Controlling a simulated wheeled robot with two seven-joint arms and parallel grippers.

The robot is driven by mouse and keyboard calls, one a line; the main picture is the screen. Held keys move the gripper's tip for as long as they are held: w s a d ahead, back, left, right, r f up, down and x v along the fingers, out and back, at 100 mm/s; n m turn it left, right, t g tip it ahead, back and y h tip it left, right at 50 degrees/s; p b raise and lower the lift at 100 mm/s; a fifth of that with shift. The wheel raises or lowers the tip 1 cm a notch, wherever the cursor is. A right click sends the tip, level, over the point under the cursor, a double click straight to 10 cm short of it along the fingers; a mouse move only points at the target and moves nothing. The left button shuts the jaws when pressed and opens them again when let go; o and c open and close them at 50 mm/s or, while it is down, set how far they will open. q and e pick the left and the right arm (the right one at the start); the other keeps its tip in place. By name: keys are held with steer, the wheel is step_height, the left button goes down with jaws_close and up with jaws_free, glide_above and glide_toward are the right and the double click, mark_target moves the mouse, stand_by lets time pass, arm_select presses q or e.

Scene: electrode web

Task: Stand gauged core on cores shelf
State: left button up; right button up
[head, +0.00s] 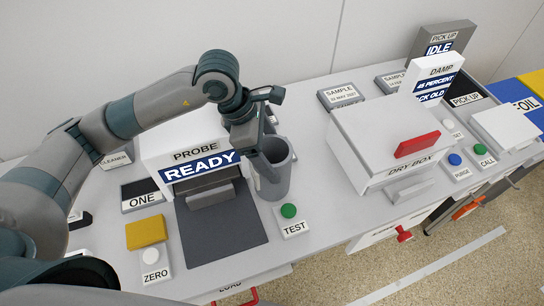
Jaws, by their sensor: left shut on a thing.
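A grey hollow core (273,180) stands roughly upright, open end up, just right of the probe station's dark plate. My left gripper (262,148) comes down from above and is shut on the core at its upper left rim. I cannot tell whether the core's bottom touches the bench or hangs just above it. No shelf labelled for cores can be made out in the head view. My right gripper is not in view.
The probe box (190,147) reads READY. The green TEST button (288,210) sits close by the core's base. The white dry box (385,140) with a red handle (418,144) stands to the right. A yellow block (146,232) is at left.

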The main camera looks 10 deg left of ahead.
arm_select(q)
steer(key=shift+f, duration=0.45)
steer(key=shift+f, duration=0.15)
steer(key=o, duration=1.8)
steer(key=shift+c, duration=0.2)
steer(key=shift+r, duration=0.25)
